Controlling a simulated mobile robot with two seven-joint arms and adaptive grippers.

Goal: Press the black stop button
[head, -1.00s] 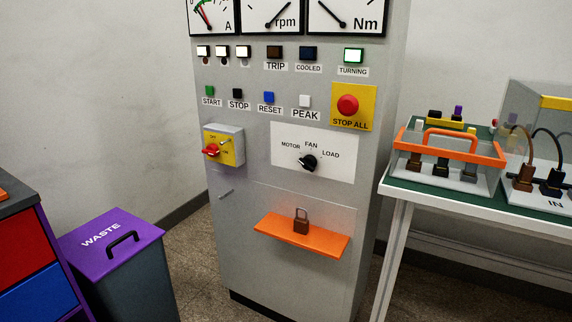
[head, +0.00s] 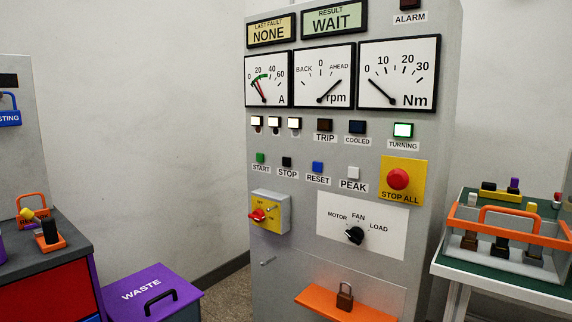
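A white peak button (head: 353,172) and a large red STOP ALL button (head: 398,179) on a yellow plate are farther right. Neither of my grippers shows in the head view.
A red switch (head: 257,215) and a black selector knob (head: 355,235) sit below the buttons. An orange shelf (head: 325,304) with a padlock juts out lower down. A purple-lidded waste bin (head: 180,277) stands left, and a table (head: 480,278) with an orange-handled tray stands right.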

